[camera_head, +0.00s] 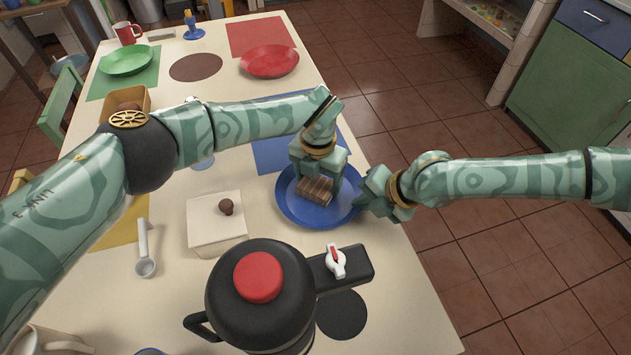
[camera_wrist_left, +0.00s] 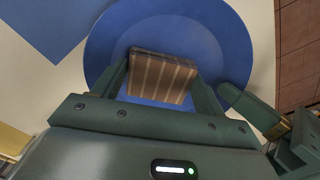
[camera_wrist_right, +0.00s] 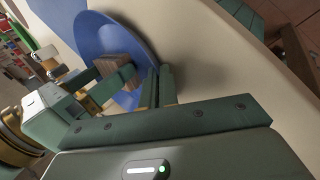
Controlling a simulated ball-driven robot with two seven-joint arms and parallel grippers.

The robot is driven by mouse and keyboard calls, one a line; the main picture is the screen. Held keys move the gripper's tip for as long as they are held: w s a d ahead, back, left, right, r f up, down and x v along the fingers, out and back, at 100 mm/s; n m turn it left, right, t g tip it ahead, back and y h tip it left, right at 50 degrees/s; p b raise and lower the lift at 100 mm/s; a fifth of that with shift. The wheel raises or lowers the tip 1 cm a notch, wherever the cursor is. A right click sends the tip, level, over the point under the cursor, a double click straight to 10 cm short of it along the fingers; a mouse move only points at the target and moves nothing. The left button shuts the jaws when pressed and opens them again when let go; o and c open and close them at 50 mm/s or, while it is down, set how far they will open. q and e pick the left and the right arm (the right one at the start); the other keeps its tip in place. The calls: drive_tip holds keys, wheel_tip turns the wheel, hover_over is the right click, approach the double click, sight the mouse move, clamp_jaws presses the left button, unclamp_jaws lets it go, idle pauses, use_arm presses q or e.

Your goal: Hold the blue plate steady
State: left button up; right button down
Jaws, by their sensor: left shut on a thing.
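The blue plate (camera_head: 292,209) lies near the right edge of the table. My left gripper (camera_head: 322,178) is over it, pointing down, shut on a brown striped block (camera_head: 314,191). The left wrist view shows the block (camera_wrist_left: 160,78) between the two fingers, with the plate (camera_wrist_left: 215,45) below; I cannot tell whether the block touches it. My right gripper (camera_head: 363,198) is at the plate's right rim. In the right wrist view its fingers (camera_wrist_right: 158,86) are close together at the rim of the plate (camera_wrist_right: 95,35); whether they grip it is unclear.
A black pot with a red knob (camera_head: 258,277) stands in front of the plate. A white box with a brown knob (camera_head: 216,233) and a measuring spoon (camera_head: 145,250) lie left. A red plate (camera_head: 269,61) and green plate (camera_head: 126,60) are farther back. The table's right edge is close.

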use_arm(q)
drive_tip(key=shift+w+d, duration=0.2)
drive_tip(key=shift+w, duration=0.25)
drive_tip(key=shift+w+r, duration=0.1)
drive_tip(key=shift+r, duration=3.9)
use_arm(e)
drive_tip(key=c, duration=1.6)
unclamp_jaws()
use_arm(q)
drive_tip(key=shift+a, duration=0.1)
use_arm(e)
drive_tip(key=shift+f, duration=0.1)
drive_tip(key=shift+s, duration=0.1)
drive_tip(key=shift+d, duration=0.1)
